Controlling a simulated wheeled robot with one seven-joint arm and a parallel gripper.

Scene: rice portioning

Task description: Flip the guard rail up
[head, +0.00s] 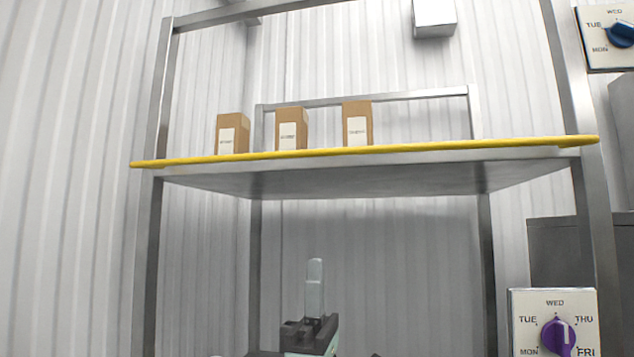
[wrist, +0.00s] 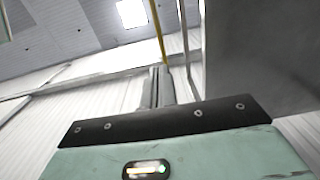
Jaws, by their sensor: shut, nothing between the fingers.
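The guard rail (head: 400,149) is a long yellow bar across the front edge of the metal shelf, level with the shelf board and spanning post to post. In the wrist view, a yellow bar (wrist: 157,28) that looks like the same rail runs up from just beyond my fingertips. My gripper (head: 314,268) points upward below the shelf, near the middle of its width, with clear space between it and the rail in the head view. Its fingers are together and empty; in the wrist view the gripper (wrist: 158,72) shows closed fingers pointing toward the rail.
Three brown boxes (head: 292,129) with white labels stand on the shelf behind the rail. Metal posts (head: 147,260) rise at both sides. A panel with a purple dial (head: 558,337) is at lower right, and one with a blue dial (head: 621,34) is at upper right.

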